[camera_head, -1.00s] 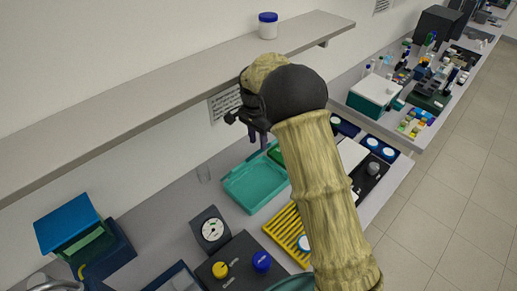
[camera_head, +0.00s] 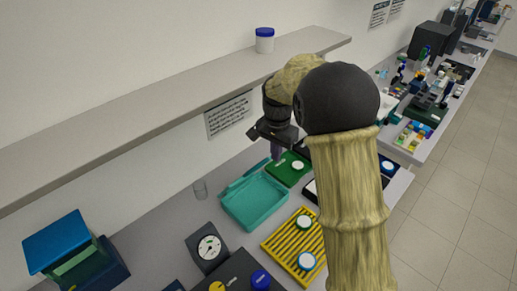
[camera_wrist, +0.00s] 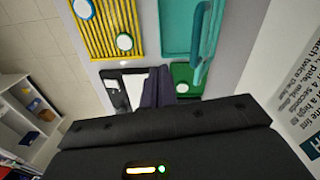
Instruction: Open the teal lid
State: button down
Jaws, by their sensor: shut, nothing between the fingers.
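A shallow teal tray-like piece (camera_head: 254,203) lies on the bench, with a raised teal bar along its back edge; I cannot tell whether this is the lid. In the wrist view, the teal piece (camera_wrist: 178,40) shows at the top, with its teal bar (camera_wrist: 205,42) standing above the surface. My gripper (camera_head: 277,152) is shut and empty, above the bench behind and to the right of the teal piece, near a green tray (camera_head: 287,170). In the wrist view my gripper (camera_wrist: 158,86) points down beside the green tray (camera_wrist: 185,78), apart from the teal bar.
A shelf (camera_head: 190,93) runs along the wall above the bench, with a blue-capped jar (camera_head: 265,41). A yellow rack (camera_head: 285,247) with white round pieces lies in front right of the teal piece.

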jog(key=s+d+f+n+t+b, duration=0.1)
jog(key=s+d+n, duration=0.2)
jog(key=s+d, duration=0.4)
jog(key=s+d+f+n+t+b, duration=0.1)
jog(key=s+d, duration=0.5)
jog(key=s, duration=0.8)
jog(key=f+n, duration=0.1)
jog(key=n, duration=0.1)
jog(key=shift+d+f+n+t, duration=0.25)
jog(key=shift+d+n+t, duration=0.05)
jog(key=shift+d, duration=0.1)
jog(key=shift+d, duration=0.1)
